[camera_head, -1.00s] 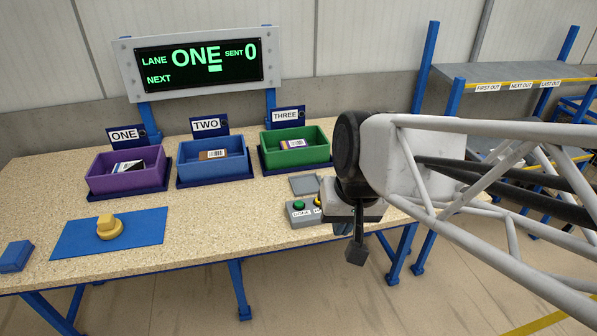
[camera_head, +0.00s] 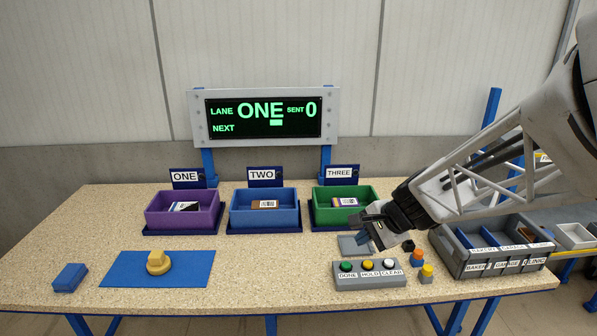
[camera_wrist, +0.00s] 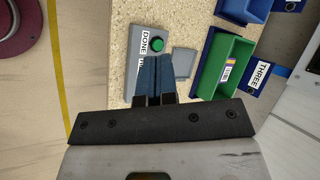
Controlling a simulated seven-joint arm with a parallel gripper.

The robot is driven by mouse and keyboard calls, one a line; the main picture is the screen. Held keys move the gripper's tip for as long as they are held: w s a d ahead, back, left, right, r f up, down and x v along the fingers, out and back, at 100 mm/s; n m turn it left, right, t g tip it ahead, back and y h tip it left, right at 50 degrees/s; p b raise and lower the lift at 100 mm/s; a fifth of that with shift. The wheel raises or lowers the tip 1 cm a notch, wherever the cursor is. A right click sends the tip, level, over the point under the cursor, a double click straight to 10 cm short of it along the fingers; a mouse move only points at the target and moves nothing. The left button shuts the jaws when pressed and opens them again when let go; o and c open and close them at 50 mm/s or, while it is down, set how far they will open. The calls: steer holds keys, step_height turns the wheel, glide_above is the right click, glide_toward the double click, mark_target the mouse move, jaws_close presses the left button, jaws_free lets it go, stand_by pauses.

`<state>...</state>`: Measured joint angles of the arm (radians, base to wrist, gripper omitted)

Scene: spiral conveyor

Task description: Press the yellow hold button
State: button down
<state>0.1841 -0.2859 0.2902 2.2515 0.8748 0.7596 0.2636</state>
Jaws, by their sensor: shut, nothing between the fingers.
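The yellow hold button (camera_head: 368,265) sits in the middle of a grey button box (camera_head: 340,281) near the table's front edge. The green DONE button (camera_head: 346,266) is left of it, the white CLEAR button (camera_head: 388,264) right of it. My gripper (camera_head: 366,240) is above and behind the box, apart from it. In the wrist view my gripper (camera_wrist: 153,60) is shut and empty, fingers together. There the green button (camera_wrist: 157,45) and DONE label show beside the fingertips; the yellow button is hidden by the fingers.
Purple (camera_head: 182,219), blue (camera_head: 265,218) and green (camera_head: 343,219) bins holding parcels stand behind. A grey pad (camera_head: 350,247) lies behind the box. Small orange (camera_head: 417,258) and yellow-topped (camera_head: 427,277) pieces and a grey labelled crate (camera_head: 462,266) are at right.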

mark_target(368, 264)
steer(key=w+d+f+m+t, duration=0.1)
steer(key=w+d+f+m, duration=0.1)
steer(key=w, duration=0.3)
steer(key=w+d+f+m+t, duration=0.1)
steer(key=w+d+f+m, duration=0.2)
steer(key=w+m, duration=0.1)
steer(key=shift+w+d+f+m, duration=0.25)
steer(key=shift+w+m, duration=0.05)
steer(key=shift+w, duration=0.2)
steer(key=shift+f, duration=0.1)
steer(key=shift+f, duration=4.3)
steer(key=shift+f, duration=0.8)
steer(key=shift+r, duration=0.8)
steer(key=shift+r, duration=0.1)
